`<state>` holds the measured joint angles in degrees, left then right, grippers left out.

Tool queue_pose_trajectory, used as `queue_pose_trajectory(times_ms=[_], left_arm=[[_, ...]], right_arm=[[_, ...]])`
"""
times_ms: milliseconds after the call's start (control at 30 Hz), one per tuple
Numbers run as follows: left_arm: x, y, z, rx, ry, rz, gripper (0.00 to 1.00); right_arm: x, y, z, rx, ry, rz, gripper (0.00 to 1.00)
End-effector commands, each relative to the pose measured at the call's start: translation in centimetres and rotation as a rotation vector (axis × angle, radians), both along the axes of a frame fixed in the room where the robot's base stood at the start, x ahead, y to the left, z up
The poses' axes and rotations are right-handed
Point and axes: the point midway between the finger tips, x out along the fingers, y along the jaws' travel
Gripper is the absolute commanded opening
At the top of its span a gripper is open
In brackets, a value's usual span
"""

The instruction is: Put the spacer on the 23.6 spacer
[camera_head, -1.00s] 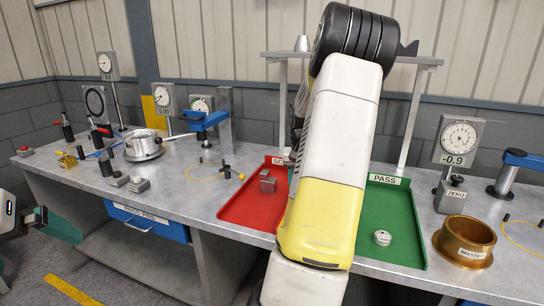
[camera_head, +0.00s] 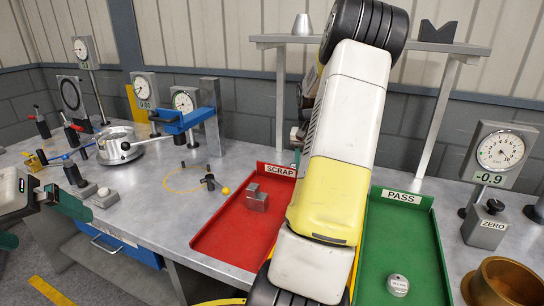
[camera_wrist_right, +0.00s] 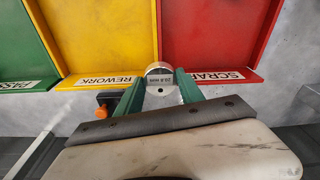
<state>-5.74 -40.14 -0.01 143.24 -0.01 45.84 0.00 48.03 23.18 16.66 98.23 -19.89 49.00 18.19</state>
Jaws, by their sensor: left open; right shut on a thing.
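My right gripper (camera_wrist_right: 160,90) is shut on a small silver cylindrical spacer (camera_wrist_right: 159,72) with a printed label, too small to read surely. My left gripper (camera_head: 48,225) is open and empty at the left edge, by the bench front.
The red SCRAP tray (camera_head: 225,240) holds grey metal blocks (camera_head: 256,198). The yellow REWORK tray (camera_wrist_right: 110,35) is mostly hidden by my arm in the head view. A brass ring (camera_head: 500,282) and a ZERO block (camera_head: 486,224) stand at right. A raised shelf (camera_head: 440,47) spans behind.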

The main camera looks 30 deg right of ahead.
Motion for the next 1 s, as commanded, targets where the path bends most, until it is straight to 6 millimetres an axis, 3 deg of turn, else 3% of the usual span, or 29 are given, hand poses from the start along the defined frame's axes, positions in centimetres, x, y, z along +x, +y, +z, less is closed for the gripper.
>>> queue_pose_trajectory(times_ms=[300,500,767,1000], left_arm=[[0.0,0.0,0.0,0.0,0.0,0.0,1.0],[0.0,0.0,0.0,0.0,0.0,0.0,1.0],[0.0,0.0,0.0,0.0,0.0,0.0,1.0],[0.0,0.0,0.0,0.0,0.0,0.0,1.0]], right_arm=[[8.2,-2.9,-1.0,0.002,-0.003,0.0,0.0],[11.4,-4.1,-1.2,0.001,-0.002,0.0,0.0],[12.8,-4.6,-1.2,0.001,-0.002,-0.001,0.0],[12.7,-4.6,-4.6,0.001,0.0,-0.001,0.0]])
